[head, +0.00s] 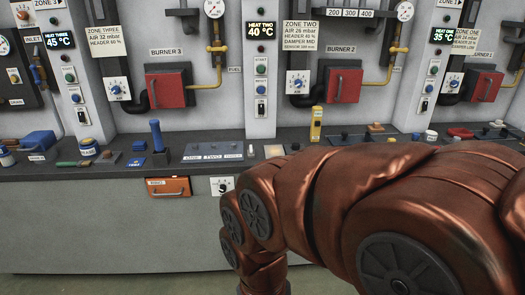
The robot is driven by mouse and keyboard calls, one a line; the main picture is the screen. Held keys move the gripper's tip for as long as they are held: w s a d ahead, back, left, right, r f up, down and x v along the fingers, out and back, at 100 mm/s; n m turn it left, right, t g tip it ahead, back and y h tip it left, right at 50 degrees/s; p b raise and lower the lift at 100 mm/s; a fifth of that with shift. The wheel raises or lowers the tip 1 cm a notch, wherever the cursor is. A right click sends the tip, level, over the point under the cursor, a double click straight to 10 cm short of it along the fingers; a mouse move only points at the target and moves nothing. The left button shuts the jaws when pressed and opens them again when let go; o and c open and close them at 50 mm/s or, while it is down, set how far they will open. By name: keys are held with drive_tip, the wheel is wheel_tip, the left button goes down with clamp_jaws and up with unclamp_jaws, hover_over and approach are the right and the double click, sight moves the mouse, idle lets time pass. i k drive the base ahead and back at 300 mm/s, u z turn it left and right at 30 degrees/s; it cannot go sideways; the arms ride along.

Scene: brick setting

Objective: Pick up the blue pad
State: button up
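A small flat blue pad (135,162) with pale lettering lies on the dark counter (330,158), left of an upright blue handle (156,135). A larger blue block-like item (37,140) lies farther left on the counter; its exact kind is too small to tell. I cannot tell for sure which of these blue items is the pad. My copper-coloured arm fills the lower right and bends down near the middle bottom. My gripper is outside the picture.
Left of the small pad are a labelled jar (88,147) and a green-handled tool (73,163). A grey panel (213,152) lies to its right, and a yellow upright item (316,124) stands farther right. An orange drawer front (168,187) is below the counter. My arm hides some of the counter's right side.

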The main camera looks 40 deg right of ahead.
sight(139, 145)
drive_tip(key=z, duration=0.35)
drive_tip(key=i, duration=1.7)
drive_tip(key=u, duration=0.85)
drive_tip(key=i, duration=0.75)
drive_tip(key=u, duration=0.5)
